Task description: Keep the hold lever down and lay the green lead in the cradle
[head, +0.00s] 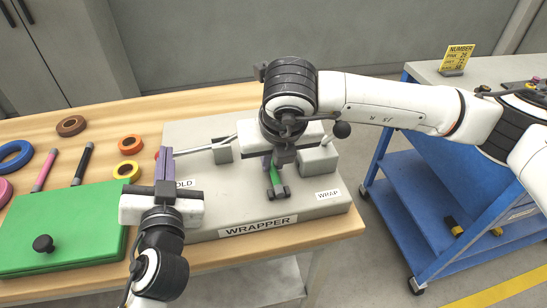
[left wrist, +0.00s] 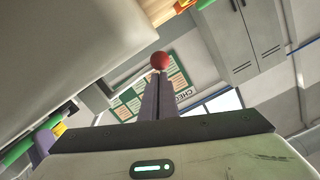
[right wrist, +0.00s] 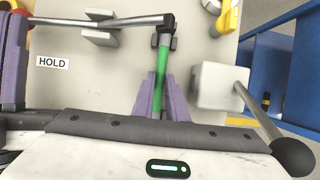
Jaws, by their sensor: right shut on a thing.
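The grey wrapper (head: 290,214) stands on the bench. Its hold lever (head: 200,148) is a metal rod with a red knob, which the left wrist view shows just beyond the left fingertips (left wrist: 160,60). My left gripper (head: 166,168) has its fingers together beside the knob; I cannot tell whether they touch it. My right gripper (right wrist: 158,88) is shut on the green lead (right wrist: 160,75), over the wrapper's middle. The lead's near end shows between the black cradle posts (head: 286,191); its far end is by more black posts, under the lever's black tip (right wrist: 168,20). Whether it rests there is unclear.
The wrap lever's block (head: 320,160) with a dark knob (head: 342,130) is right of my right gripper. A green board (head: 70,225), tape rings (head: 130,144) and pink and black sticks (head: 83,163) lie left. A blue cart (head: 420,190) stands right.

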